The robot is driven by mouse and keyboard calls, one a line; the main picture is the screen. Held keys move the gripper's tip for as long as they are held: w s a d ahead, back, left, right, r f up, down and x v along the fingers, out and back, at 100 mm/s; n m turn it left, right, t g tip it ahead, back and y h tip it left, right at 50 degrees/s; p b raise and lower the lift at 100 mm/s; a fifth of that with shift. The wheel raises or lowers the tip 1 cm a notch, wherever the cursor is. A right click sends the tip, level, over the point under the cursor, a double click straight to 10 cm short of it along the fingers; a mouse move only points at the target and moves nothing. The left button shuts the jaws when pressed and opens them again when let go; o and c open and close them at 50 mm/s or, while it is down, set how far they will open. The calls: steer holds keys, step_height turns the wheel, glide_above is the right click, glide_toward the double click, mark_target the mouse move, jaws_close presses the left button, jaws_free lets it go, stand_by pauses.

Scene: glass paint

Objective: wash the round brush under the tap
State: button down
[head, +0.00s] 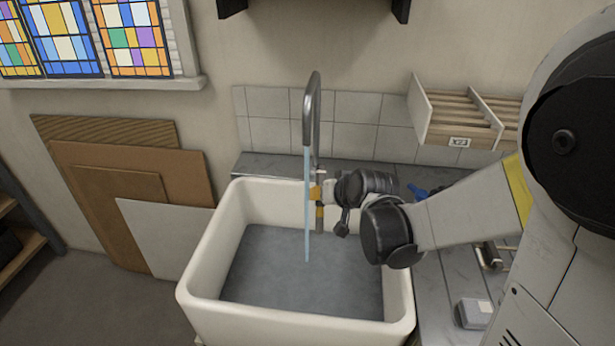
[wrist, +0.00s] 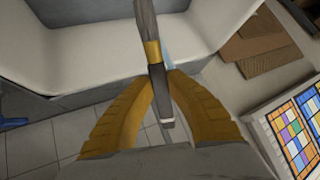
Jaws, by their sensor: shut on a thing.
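My gripper (head: 316,193) is over the white sink, beside the water stream. It is shut on the round brush (head: 320,224), which points down into the sink. In the wrist view the yellow fingers (wrist: 163,80) close on the brush's dark handle, and the brush's gold band and grey-brown end (wrist: 147,25) stick out past them. The tap (head: 313,100) is a tall curved metal spout at the back of the sink (head: 196,262). A thin pale-blue water stream (head: 307,225) runs from it into the basin, very close to the brush. I cannot tell whether it touches the bristles.
Blue items (head: 416,192) lie behind my wrist. A small grey box (head: 473,313) sits on the right counter. Boards (head: 165,238) lean on the wall at left. The basin's front half is free.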

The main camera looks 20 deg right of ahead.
stand_by(0.6)
steer(key=p+v, duration=0.3)
steer(key=v, duration=0.3)
steer(key=shift+s+p, duration=0.3)
steer(key=shift+p, duration=0.05)
steer(key=shift+r, duration=0.1)
